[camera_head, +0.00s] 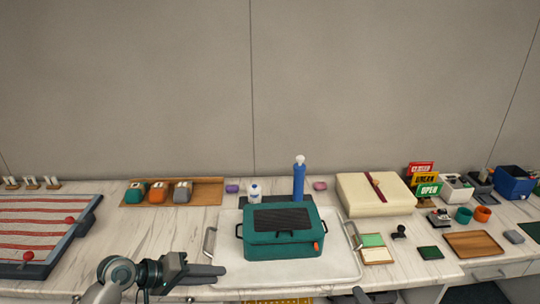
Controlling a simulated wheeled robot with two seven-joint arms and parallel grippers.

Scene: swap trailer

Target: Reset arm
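My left gripper (214,274) reaches in from the bottom left, its dark fingers pointing right over the counter's front edge, just left of the white tray (226,284). Nothing shows between its fingers; the gap between them is not clear from this angle. A dark piece (361,296) at the bottom edge, right of the middle, may be the tip of my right gripper; the rest is cut off. A teal case (284,252) with a dark ribbed top sits on the tray, apart from my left gripper.
A blue bottle (299,182) stands behind the case. A cream box (375,194) with a red ribbon is to its right. A striped board (40,230) lies at the left, near my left arm. A wooden tray (214,191) holds several coloured items. Bare counter (160,225) lies between board and tray.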

